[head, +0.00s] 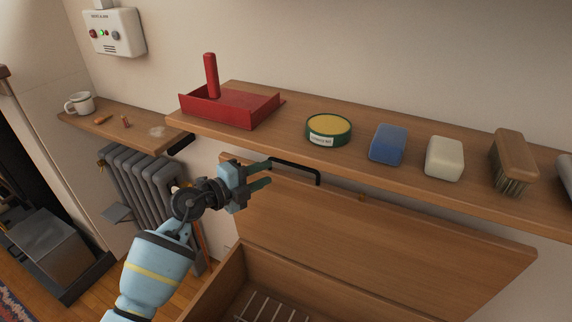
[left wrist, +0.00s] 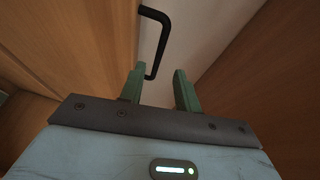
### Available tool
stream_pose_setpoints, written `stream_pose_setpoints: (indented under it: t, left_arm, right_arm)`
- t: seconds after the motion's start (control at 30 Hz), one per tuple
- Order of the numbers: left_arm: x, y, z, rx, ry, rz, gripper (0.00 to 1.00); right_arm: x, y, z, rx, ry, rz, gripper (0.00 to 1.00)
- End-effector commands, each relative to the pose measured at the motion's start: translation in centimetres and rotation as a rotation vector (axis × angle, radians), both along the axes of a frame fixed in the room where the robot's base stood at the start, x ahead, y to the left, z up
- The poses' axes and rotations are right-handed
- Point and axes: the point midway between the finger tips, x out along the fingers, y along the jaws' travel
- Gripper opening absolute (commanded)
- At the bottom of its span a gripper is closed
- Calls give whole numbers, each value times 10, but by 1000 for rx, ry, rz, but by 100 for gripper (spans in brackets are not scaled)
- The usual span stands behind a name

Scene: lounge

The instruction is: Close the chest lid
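The wooden chest (head: 225,277) stands open below the shelf, and its slatted inside shows at the bottom of the head view. Its lid (head: 370,240) is raised and leans back under the shelf. A black bar handle (head: 302,168) sits at the lid's top edge; it also shows in the left wrist view (left wrist: 160,40). My left gripper (head: 264,174) is at the lid's upper left, close to the handle's left end. In the left wrist view its green fingers (left wrist: 160,88) are apart, with the handle's end just beyond them. Contact cannot be told. My right gripper is not in view.
The shelf (head: 300,180) above the lid holds a red dustpan (head: 235,108), a green tin (head: 328,130), a blue block (head: 388,144), a white block (head: 444,158) and a brush (head: 513,160). A radiator (head: 140,180) and a side shelf with a mug (head: 80,103) are at left.

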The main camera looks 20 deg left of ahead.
Motion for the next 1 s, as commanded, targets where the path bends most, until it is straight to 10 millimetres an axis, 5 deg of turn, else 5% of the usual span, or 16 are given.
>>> stream_pose_setpoints:
  t: [0.5, 0.9, 1.0]
  left_arm:
    - [55, -37, -9, -1, 2, -1, 33]
    - [60, -41, -9, 0, 0, -1, 33]
    - [60, -41, -9, 0, 0, -1, 19]
  right_arm:
    - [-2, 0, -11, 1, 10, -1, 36]
    - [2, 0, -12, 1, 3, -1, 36]
    - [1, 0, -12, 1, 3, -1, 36]
